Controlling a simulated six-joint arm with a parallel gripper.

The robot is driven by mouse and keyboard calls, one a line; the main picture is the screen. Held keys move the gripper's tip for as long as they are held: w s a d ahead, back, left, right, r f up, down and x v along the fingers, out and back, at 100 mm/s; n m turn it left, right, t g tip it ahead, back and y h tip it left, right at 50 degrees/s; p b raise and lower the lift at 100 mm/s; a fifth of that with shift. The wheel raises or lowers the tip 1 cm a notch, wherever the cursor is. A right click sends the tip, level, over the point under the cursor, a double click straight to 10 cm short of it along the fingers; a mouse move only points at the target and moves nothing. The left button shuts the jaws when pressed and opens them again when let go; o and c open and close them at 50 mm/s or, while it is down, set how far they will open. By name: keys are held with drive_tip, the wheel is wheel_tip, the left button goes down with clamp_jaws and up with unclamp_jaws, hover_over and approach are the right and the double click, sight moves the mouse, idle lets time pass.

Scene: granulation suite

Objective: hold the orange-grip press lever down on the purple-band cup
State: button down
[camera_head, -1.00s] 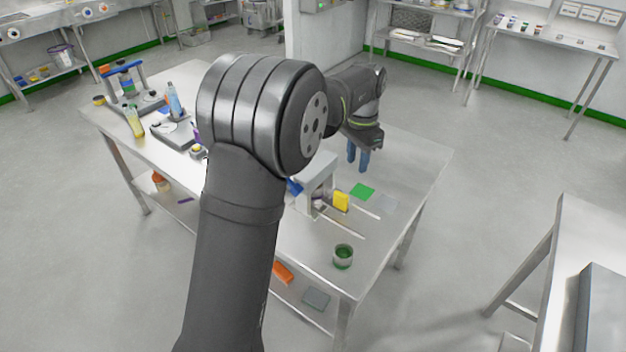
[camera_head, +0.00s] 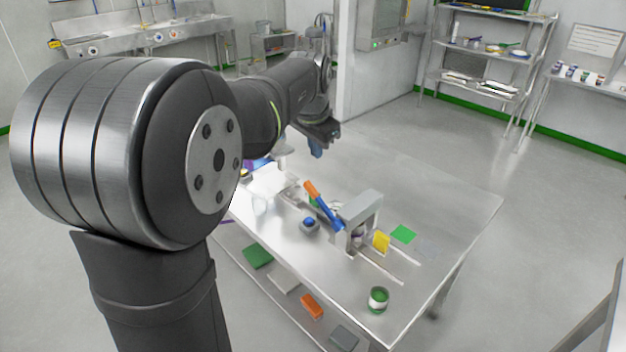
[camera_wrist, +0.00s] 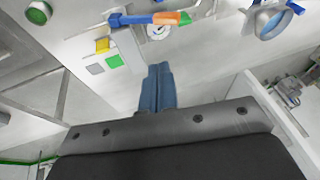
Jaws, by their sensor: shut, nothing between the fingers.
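The press (camera_head: 362,207) is a grey frame on the table, with a blue lever (camera_head: 323,207) tilted up to the left and ending in an orange grip (camera_head: 312,188). A small purplish object shows inside the frame, mostly hidden; I cannot tell whether it is the purple-band cup. My gripper (camera_head: 316,152) is shut and empty, its blue fingers pointing down above the table, beyond the lever and apart from it. In the wrist view the shut fingers (camera_wrist: 158,88) are in the middle, and the orange grip (camera_wrist: 170,18) lies above them in the picture.
A yellow plate (camera_head: 382,241) stands at the press, with a green square (camera_head: 403,233) beside it. A green cup (camera_head: 377,299) stands near the table's front corner. A blue-topped item (camera_head: 309,224) sits beside the lever. The table's right side is clear. My arm hides the left part.

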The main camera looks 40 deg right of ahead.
approach(314, 187)
drive_tip(key=x, duration=0.5)
drive_tip(key=shift+s+d+f, duration=0.1)
drive_tip(key=shift+s, duration=0.05)
drive_tip(key=shift+w+f, duration=0.25)
drive_tip(key=shift+f, duration=0.15)
